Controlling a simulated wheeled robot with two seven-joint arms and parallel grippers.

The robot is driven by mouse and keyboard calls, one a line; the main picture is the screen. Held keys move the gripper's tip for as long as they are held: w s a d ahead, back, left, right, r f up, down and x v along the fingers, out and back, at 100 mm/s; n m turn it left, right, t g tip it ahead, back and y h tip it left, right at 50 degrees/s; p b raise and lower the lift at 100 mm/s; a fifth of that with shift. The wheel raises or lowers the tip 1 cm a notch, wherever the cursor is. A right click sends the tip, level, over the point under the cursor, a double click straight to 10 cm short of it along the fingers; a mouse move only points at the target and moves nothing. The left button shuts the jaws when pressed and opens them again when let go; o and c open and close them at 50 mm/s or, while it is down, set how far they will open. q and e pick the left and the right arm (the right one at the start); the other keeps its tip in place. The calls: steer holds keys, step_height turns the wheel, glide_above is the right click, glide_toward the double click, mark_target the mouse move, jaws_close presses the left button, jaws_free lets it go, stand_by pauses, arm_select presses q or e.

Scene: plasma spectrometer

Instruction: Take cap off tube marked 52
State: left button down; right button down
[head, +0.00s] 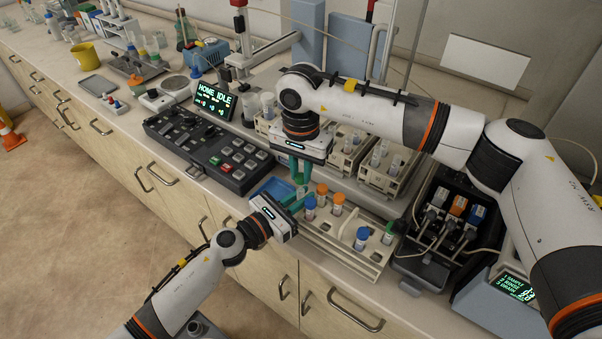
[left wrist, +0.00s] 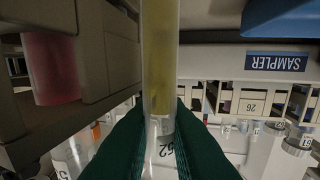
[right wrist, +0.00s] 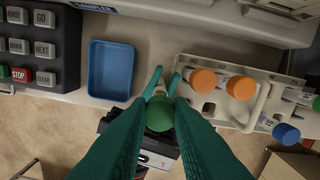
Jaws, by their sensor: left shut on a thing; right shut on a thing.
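A clear tube marked 52 (left wrist: 163,75) with yellowish contents stands between my green left fingers (left wrist: 160,140) in the left wrist view. My left gripper (head: 301,203) is shut on its body, in front of the rack. A green cap (right wrist: 160,113) shows from above between the fingers of my right gripper (right wrist: 160,108), which is shut on it. In the head view my right gripper (head: 301,178) points down, directly above the left fingertips. The fingers hide most of the tube in the head view. I cannot tell whether the cap is still seated on the tube.
A beige rack (head: 340,243) at the counter's front edge holds tubes with orange caps (right wrist: 240,87), a blue cap (right wrist: 285,132) and others. A blue tray (right wrist: 110,70) lies left of the held tube. The button panel (head: 205,150) is further left. More racks (head: 385,170) stand behind.

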step_height(320, 180, up, 2)
steer(key=shift+r, duration=0.2)
arm_select(q)
steer(key=c, duration=1.3)
jaws_free()
steer(key=shift+c, duration=0.2)
steer(key=shift+s+a, duration=0.1)
